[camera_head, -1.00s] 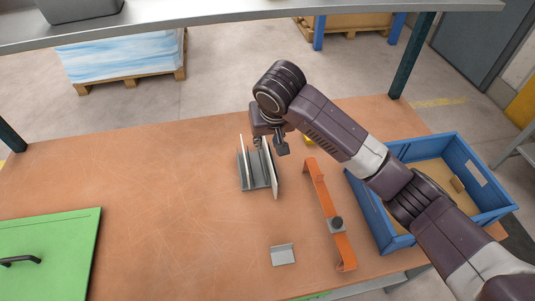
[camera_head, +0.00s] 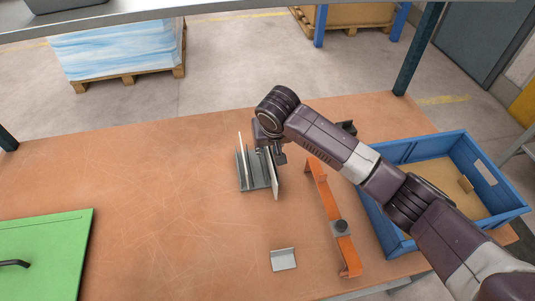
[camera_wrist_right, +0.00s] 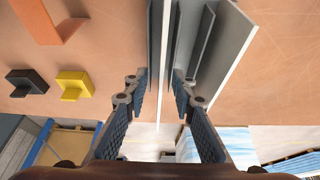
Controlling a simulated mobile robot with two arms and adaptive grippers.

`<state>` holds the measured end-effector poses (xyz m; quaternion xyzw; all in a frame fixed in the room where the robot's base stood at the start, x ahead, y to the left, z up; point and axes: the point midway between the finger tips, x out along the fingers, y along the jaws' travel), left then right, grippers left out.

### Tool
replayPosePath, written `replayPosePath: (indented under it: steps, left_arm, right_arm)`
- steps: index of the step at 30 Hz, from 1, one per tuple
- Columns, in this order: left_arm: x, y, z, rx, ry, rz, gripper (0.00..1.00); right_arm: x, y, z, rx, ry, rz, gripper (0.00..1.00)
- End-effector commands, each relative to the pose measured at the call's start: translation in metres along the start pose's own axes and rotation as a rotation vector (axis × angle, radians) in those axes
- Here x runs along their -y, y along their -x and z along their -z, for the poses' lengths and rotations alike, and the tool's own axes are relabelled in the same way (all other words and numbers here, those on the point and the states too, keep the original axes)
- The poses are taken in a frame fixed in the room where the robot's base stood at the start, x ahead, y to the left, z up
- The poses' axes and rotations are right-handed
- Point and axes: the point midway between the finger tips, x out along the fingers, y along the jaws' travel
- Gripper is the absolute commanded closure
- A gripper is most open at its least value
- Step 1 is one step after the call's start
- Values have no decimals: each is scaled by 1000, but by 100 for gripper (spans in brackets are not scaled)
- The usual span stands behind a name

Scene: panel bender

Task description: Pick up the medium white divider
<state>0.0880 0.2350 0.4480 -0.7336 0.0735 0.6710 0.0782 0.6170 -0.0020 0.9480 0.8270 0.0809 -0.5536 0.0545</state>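A grey slotted rack (camera_head: 258,184) stands on the table, with upright plates in it. One white divider (camera_head: 274,180) stands at its right side and another, thin white divider (camera_head: 241,150) at its left. I cannot tell by size which is the medium one. My right gripper (camera_head: 272,153) is at the top of the right-hand divider. In the right wrist view its fingers (camera_wrist_right: 160,88) are apart, with the upright white divider edge (camera_wrist_right: 156,45) between them; I see no clear contact. The rack's grey plates (camera_wrist_right: 222,45) are right beside the fingers. My left gripper is not in view.
An orange strip (camera_head: 322,190) with a dark knob lies right of the rack, near a blue crate (camera_head: 452,147). A small grey bracket (camera_head: 284,260) lies in front. A yellow block (camera_wrist_right: 74,85) and black block (camera_wrist_right: 27,82) are nearby. The table's left middle is clear.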

Motion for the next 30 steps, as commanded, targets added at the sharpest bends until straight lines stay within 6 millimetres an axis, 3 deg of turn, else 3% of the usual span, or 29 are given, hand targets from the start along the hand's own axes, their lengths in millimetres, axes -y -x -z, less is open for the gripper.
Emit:
replayPosePath:
  steps: [4,11,18,30]
  left_arm:
    - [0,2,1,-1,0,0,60]
    - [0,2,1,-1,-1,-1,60]
    - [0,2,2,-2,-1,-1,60]
    - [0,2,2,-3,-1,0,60]
  right_arm:
    - [1,-12,0,-1,1,1,76]
    - [1,-13,0,-1,1,1,76]
    - [1,-13,0,-1,1,1,100]
    - [1,-12,0,-3,1,2,100]
